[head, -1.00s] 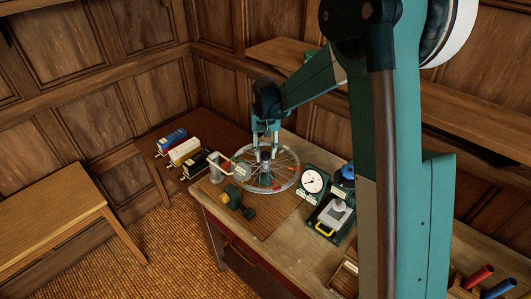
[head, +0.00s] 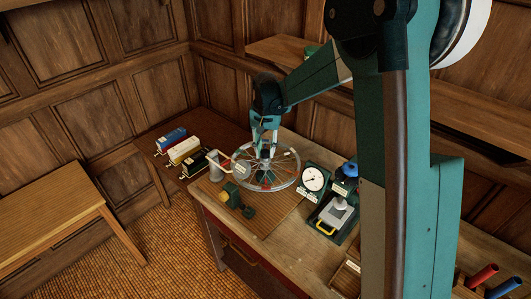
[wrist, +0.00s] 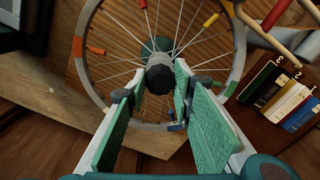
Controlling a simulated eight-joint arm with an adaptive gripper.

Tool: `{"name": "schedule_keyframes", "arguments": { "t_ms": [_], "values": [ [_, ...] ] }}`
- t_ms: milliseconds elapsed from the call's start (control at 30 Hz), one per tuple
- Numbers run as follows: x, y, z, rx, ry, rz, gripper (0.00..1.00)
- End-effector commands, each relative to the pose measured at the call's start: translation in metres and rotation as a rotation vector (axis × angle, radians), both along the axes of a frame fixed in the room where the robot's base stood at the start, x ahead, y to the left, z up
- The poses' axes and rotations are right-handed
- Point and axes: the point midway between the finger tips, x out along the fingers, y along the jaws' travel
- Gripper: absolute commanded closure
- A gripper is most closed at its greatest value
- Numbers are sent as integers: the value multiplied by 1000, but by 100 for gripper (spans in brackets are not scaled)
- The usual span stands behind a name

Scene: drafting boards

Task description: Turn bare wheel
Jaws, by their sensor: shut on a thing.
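A bare spoked wheel with a grey rim (head: 297,172) lies flat on the bench, with small coloured pieces on its spokes and rim. In the wrist view its rim (wrist: 82,75) surrounds a dark hub (wrist: 158,76) with a black cylindrical end. My gripper (head: 263,153) reaches down over the middle of the wheel. In the wrist view, the green-padded fingers of my gripper (wrist: 157,88) stand on both sides of the hub end and are shut on it. The exact contact is partly hidden by the fingers.
A white dial gauge (head: 313,179) and a dark device with a pale block (head: 333,214) stand right of the wheel. Blue (head: 171,138), white and black blocks stand further left.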

Motion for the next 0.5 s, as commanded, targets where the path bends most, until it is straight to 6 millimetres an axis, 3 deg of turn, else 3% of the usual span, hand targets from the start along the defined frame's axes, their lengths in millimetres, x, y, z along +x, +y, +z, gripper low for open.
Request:
{"name": "schedule_keyframes", "arguments": {
  "t_ms": [500],
  "values": [
    [0,0,-1,0,0,-479,98]
  ]
}}
